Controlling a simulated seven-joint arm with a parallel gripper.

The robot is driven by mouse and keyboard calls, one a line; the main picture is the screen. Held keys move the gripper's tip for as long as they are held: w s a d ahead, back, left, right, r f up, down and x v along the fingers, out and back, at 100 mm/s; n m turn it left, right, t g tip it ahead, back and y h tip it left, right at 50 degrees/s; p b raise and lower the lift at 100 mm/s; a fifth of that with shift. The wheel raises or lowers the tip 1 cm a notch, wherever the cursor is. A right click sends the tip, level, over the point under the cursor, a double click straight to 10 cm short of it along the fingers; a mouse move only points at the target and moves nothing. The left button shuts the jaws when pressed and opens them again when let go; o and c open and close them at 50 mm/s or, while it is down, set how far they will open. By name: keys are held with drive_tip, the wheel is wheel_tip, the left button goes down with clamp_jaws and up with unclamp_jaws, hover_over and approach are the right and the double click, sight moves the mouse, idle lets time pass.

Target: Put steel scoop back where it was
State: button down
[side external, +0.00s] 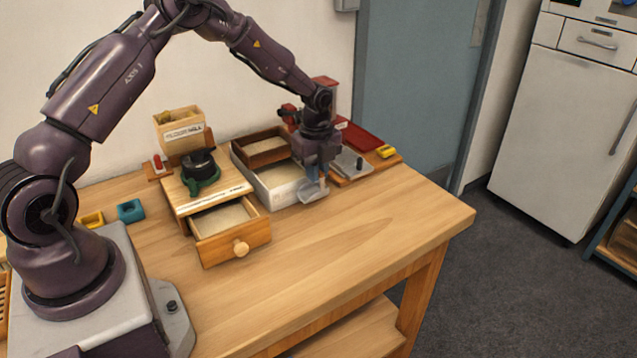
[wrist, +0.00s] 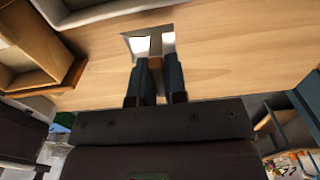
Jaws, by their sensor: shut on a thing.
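The steel scoop (side external: 312,191) is in my gripper (side external: 318,172), its grey pan pointing down and toward the front of the table. My gripper is shut on its handle, and the scoop hangs at the right front end of a white tray (side external: 285,196). I cannot tell whether the scoop touches the tray or the table. In the wrist view the blue fingers of my gripper (wrist: 155,80) close on a brown piece, with the pale scoop pan (wrist: 140,44) beyond them over bare wood.
A wooden box has an open drawer (side external: 230,232) and a black knob on top (side external: 198,160). A grey plate (side external: 351,166), a red tray (side external: 364,142) and a yellow block (side external: 386,151) lie right. The table front (side external: 350,240) is clear.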

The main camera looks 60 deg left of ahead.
drive_tip(key=shift+w+f, duration=0.15)
drive_tip(key=shift+f, duration=0.1)
drive_tip(key=shift+w+a+f, duration=0.1)
drive_tip(key=shift+w+f, duration=0.05)
drive_tip(key=shift+f, duration=1.5)
drive_tip(key=shift+f, duration=0.1)
drive_tip(key=c, duration=1.1)
unclamp_jaws()
drive_tip(key=shift+c, duration=0.2)
